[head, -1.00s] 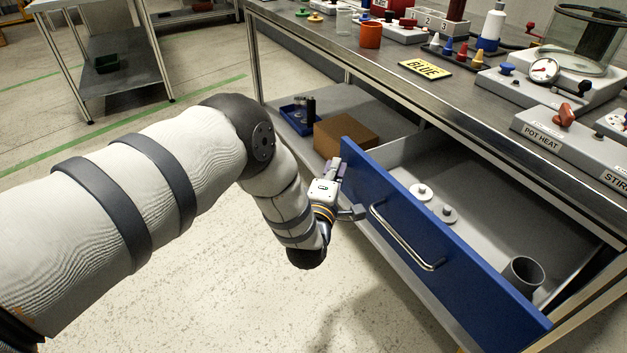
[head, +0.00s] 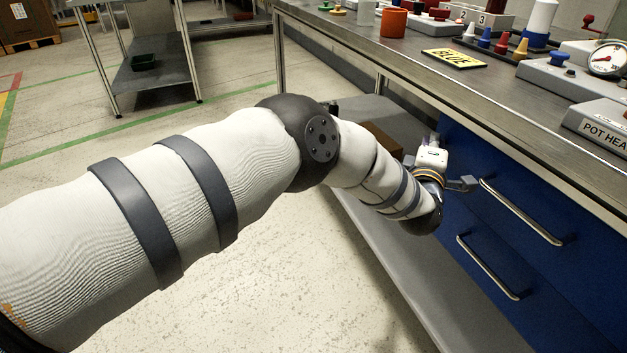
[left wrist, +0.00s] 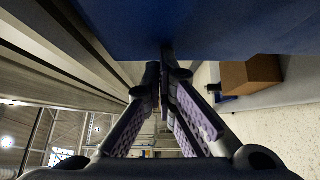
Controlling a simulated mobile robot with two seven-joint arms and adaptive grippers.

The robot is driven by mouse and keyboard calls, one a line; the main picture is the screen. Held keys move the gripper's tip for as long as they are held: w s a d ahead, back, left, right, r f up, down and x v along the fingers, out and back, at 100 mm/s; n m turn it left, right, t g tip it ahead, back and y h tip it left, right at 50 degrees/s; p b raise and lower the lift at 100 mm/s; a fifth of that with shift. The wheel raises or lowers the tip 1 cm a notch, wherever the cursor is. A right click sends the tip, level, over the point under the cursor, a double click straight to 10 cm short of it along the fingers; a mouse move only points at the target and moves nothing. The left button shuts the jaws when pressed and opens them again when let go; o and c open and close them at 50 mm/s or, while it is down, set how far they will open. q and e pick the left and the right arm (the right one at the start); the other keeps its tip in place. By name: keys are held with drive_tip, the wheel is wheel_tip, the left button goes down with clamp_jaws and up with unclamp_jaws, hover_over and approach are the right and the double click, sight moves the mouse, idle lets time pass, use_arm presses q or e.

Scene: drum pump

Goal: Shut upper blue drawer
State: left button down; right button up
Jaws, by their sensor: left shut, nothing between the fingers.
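The upper blue drawer (head: 545,190) is at the right of the head view, with a silver bar handle (head: 522,212). Its front looks about flush with the lower blue drawer (head: 477,282), and its inside no longer shows. My left gripper (head: 455,172) is beside the left end of the upper front, left of the handle. In the left wrist view its fingers (left wrist: 167,75) are shut and empty, with tips at the blue front (left wrist: 215,25). I cannot tell for sure whether they touch it. My right gripper is not in view.
The steel bench top (head: 440,82) overhangs the drawers and holds a yellow BLUE sign (head: 454,59), an orange cup (head: 393,23) and gauges. A brown box (left wrist: 252,75) sits on the lower shelf (head: 375,225) beside the drawers. Open floor lies left.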

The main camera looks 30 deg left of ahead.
use_arm(q)
drive_tip(key=shift+w+d+r+b, duration=0.15)
drive_tip(key=shift+w+d+b, duration=0.2)
drive_tip(key=shift+w, duration=0.15)
drive_tip(key=shift+r, duration=0.15)
